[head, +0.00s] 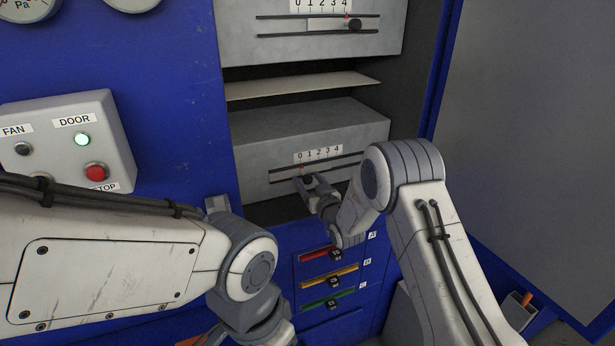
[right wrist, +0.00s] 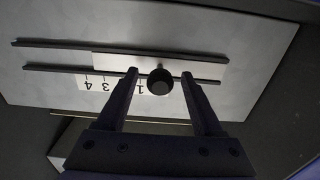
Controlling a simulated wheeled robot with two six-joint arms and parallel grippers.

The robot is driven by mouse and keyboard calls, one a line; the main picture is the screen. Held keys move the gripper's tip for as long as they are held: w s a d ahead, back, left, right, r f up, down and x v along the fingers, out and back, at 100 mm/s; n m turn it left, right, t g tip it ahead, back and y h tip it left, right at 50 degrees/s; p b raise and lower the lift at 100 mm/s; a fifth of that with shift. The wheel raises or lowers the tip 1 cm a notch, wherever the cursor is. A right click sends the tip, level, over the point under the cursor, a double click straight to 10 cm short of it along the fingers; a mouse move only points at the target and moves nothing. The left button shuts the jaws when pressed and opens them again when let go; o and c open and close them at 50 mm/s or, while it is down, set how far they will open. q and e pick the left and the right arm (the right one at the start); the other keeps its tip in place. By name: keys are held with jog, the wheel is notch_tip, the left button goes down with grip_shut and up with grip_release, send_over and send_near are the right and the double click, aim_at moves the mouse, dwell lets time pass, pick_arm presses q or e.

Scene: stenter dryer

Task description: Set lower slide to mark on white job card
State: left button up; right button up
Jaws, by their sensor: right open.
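The lower slide is on the front of the lower grey box (head: 310,130), under a white 0-to-4 scale (head: 320,154). Its red pointer (head: 302,168) is at 0 in the head view. In the right wrist view the scale appears upside down, and the round black knob (right wrist: 160,82) of the slide covers the 0 end, beside the 1. My right gripper (head: 307,181) is open at this slide, with one finger on each side of the knob in the wrist view. Contact cannot be told. My left gripper's fingers are out of view. I cannot see a white job card.
Above, the upper slide's black knob (head: 355,25) stands at 4. A shelf plate (head: 300,86) lies between the boxes. Below are red, yellow and green sliders (head: 329,280). A button box (head: 70,140) is at left, a grey door panel (head: 545,130) at right.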

jog(key=shift+w+a, duration=0.1)
jog(key=shift+w, duration=0.2)
grip_shut()
dwell(1.3)
